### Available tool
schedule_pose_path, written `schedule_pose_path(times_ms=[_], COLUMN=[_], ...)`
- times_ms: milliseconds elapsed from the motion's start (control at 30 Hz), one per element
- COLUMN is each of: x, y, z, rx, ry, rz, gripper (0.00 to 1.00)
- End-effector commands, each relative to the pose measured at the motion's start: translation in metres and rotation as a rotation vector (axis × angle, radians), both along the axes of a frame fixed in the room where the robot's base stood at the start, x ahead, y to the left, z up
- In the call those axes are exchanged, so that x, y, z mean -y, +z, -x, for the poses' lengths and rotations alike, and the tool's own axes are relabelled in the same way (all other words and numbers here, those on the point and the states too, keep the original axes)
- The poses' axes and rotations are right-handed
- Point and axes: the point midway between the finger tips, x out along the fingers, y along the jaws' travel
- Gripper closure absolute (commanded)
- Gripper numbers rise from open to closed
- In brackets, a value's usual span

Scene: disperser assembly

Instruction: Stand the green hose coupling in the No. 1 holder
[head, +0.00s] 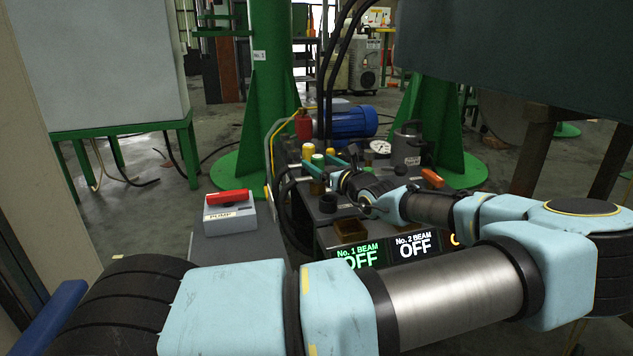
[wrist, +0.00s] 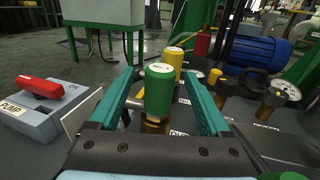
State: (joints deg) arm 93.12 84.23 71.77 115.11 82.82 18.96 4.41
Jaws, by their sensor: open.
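The green hose coupling (wrist: 160,88) stands upright in the wrist view, with a green cap above a brass lower part. My gripper (wrist: 159,74) is open, with one teal finger on each side of the coupling. Gaps show between the cap and the fingers, most clearly on the right. In the head view the green coupling (head: 318,160) shows as a small green top between the fingers of my gripper (head: 316,158). Its foot is hidden by my gripper. I cannot tell which fitting is the No. 1 holder.
A yellow-topped coupling (wrist: 172,60) stands just beyond the green one. A grey pump switch box (head: 231,216) with a red handle is at left. A blue motor (head: 352,122) is behind.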

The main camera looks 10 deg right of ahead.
Motion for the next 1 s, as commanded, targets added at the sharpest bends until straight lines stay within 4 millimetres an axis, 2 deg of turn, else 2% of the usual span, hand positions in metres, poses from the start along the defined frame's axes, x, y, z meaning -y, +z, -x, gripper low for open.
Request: schedule_pose_path(times_ms=[133,400,1000], x=[-0.007,-0.008,-0.008], y=[-0.002,0.0,0.0], z=[-0.015,-0.018,-0.018], rx=[0.001,0.0,-0.001], ry=[0.001,0.0,0.0], rz=[-0.001,0.0,0.0], gripper=[0.19,0.19,0.85])
